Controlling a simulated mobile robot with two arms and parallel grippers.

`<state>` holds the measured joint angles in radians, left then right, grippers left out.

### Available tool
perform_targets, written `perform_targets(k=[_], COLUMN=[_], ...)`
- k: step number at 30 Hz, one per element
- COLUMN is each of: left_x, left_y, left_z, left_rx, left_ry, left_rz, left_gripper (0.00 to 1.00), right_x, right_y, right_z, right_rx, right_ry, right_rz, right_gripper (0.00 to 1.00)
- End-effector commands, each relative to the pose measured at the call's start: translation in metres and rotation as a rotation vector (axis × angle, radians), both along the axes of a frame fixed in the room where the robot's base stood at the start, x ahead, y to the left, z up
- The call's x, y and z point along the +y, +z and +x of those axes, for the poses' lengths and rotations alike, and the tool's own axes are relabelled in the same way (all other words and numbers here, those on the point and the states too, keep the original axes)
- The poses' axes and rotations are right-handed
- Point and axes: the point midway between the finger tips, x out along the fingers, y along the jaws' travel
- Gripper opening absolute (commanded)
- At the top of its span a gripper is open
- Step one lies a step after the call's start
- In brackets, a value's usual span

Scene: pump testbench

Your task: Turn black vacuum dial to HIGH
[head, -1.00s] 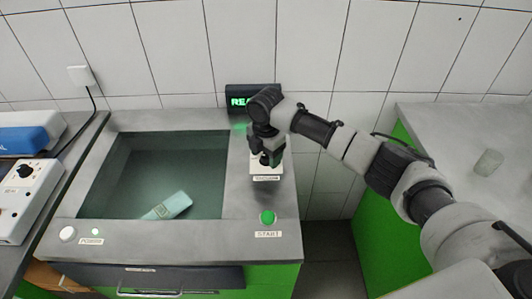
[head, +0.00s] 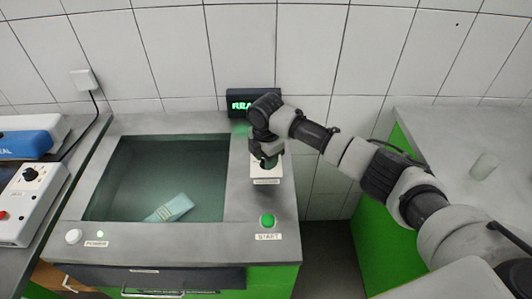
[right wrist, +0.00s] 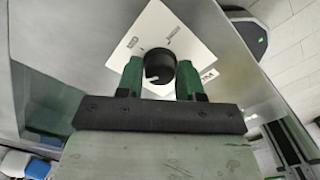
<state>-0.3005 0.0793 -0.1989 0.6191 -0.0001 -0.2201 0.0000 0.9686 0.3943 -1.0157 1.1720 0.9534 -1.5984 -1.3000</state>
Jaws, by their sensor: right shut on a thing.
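The black vacuum dial (right wrist: 160,66) sits on a white square plate (right wrist: 150,42) with small printed marks, on the grey bench top. My right gripper (right wrist: 160,80) is shut on the dial, one green-padded finger on each side of it. A pale pointer mark shows on the dial, but I cannot read which label it faces. In the head view my right gripper (head: 268,160) is over the white plate (head: 267,174) and hides most of the dial. My left gripper is not in view.
A sunken tank (head: 130,180) holds a pale green object (head: 170,208). A green START button (head: 267,221) is in front of the plate, and a green-lit display (head: 252,102) stands behind. A white device with a black knob (head: 31,174) is at left. A cup (head: 484,166) stands at right.

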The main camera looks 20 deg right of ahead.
Motion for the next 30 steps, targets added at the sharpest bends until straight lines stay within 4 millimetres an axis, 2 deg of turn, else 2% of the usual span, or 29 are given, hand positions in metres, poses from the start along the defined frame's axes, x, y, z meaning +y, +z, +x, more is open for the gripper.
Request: perform_targets(k=[1,9,30], left_x=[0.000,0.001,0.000], left_y=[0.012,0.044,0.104], left_z=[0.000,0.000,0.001], left_rx=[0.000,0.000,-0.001], left_ry=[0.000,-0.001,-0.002], left_rz=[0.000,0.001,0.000], left_gripper=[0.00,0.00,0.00], right_x=[0.000,0.000,0.000], right_y=[0.006,0.006,0.004], right_z=[-0.001,-0.001,0.000], right_rx=[0.003,0.003,0.001], right_ry=[-0.038,-0.288,-0.954], right_rz=[0.001,0.002,0.001], right_gripper=[0.13,0.13,0.13])
